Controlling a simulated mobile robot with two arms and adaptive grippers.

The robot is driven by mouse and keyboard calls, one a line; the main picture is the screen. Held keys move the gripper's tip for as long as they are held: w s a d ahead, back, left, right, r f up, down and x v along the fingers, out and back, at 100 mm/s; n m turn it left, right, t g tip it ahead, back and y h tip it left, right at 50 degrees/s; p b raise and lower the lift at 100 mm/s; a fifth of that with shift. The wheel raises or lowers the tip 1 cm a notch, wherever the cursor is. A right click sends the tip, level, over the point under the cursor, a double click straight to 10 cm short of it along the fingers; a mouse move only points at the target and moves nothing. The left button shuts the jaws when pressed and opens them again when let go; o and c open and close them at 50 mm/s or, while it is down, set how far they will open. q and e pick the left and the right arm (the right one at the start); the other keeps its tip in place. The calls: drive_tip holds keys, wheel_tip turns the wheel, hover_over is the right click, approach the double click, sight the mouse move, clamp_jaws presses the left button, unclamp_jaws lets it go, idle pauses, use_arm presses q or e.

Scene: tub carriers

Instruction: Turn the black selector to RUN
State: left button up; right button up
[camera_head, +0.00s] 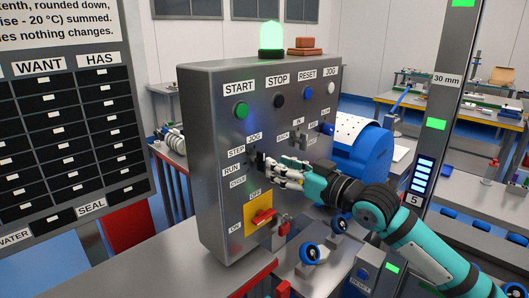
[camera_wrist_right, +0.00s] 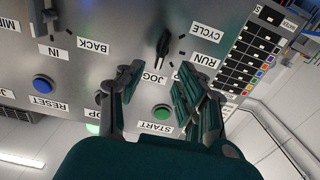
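The black selector (camera_wrist_right: 163,45) is on the grey control panel (camera_head: 205,120), with JOG, RUN and CYCLE labels around it. In the wrist view, which is upside down, it stands nearly upright, its lower end towards the JOG label (camera_wrist_right: 153,77). The RUN label (camera_wrist_right: 207,60) is to its right there; it also shows in the head view (camera_head: 231,171). My right gripper (camera_wrist_right: 160,75) is open and empty in front of the panel, with the selector just beyond and between its fingertips. My left gripper is not seen.
A green START button (camera_head: 241,110) and black STOP button (camera_head: 279,101) are above the gripper. A red switch on a yellow plate (camera_head: 262,216) is below it. Another selector (camera_head: 301,139) is to its right. A green lamp (camera_head: 271,38) is lit on top.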

sight(264, 158)
drive_tip(key=p+x, duration=0.1)
drive_tip(key=x, duration=0.4)
drive_tip(key=shift+w+a, duration=0.25)
drive_tip(key=shift+w, duration=0.05)
clamp_jaws()
